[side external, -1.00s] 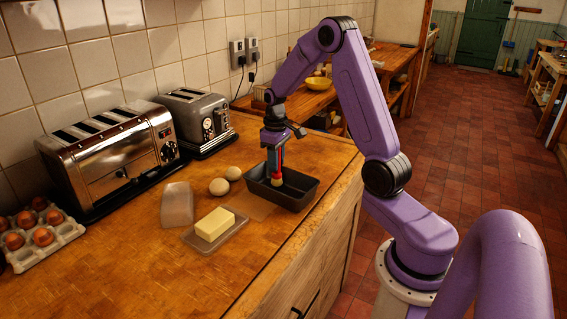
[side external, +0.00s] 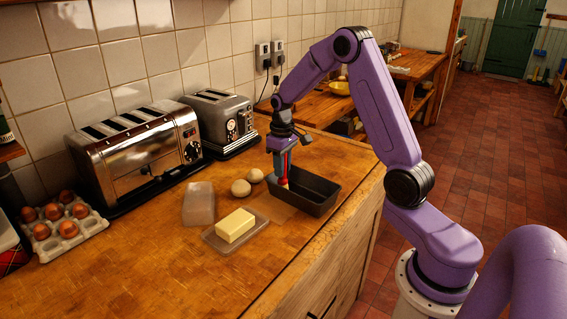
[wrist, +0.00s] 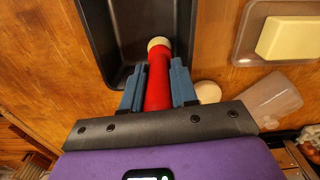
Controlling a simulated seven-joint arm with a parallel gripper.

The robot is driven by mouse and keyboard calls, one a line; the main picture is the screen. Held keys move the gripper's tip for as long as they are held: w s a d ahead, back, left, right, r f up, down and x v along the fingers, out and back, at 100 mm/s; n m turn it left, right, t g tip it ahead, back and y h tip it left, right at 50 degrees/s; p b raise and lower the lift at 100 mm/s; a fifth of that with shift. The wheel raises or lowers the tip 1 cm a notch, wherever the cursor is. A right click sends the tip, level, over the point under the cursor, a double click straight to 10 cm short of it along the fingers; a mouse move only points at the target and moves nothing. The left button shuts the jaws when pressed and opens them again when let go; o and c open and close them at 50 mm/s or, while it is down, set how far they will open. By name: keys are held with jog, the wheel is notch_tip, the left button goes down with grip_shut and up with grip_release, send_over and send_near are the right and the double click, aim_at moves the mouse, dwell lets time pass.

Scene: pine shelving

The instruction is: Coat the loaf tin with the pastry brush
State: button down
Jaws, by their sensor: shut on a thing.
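The dark loaf tin (side external: 318,208) stands on the wooden worktop near its right edge. In the wrist view the tin (wrist: 112,45) lies ahead of my gripper. My gripper (side external: 283,160) is above the left part of the tin, pointing down. Its blue fingers (wrist: 158,88) are shut on the red handle of the pastry brush (wrist: 160,75). The brush's pale round tip (wrist: 159,43) is at the tin's right side wall in the wrist view. I cannot tell whether the tip touches the tin.
A butter block (side external: 235,225) on a dish, a translucent container (side external: 198,204) and two eggs (side external: 241,188) sit left of the tin. Two toasters (side external: 140,155) stand along the tiled wall. An egg carton (side external: 62,228) is at the far left.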

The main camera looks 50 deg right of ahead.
jog(key=shift+s+a, duration=0.5)
jog(key=shift+s, duration=6.05)
jog(key=shift+w+d, duration=0.2)
jog(key=shift+w, duration=2.2)
jog(key=shift+w+d, duration=0.15)
jog(key=shift+w, duration=2.2)
jog(key=shift+w+d, duration=0.2)
jog(key=shift+w, duration=2.2)
jog(key=shift+s+d, duration=1.45)
jog(key=shift+s, duration=5.8)
notch_tip(320, 180, up, 7)
jog(key=shift+f, duration=0.2)
jog(key=shift+f, duration=0.2)
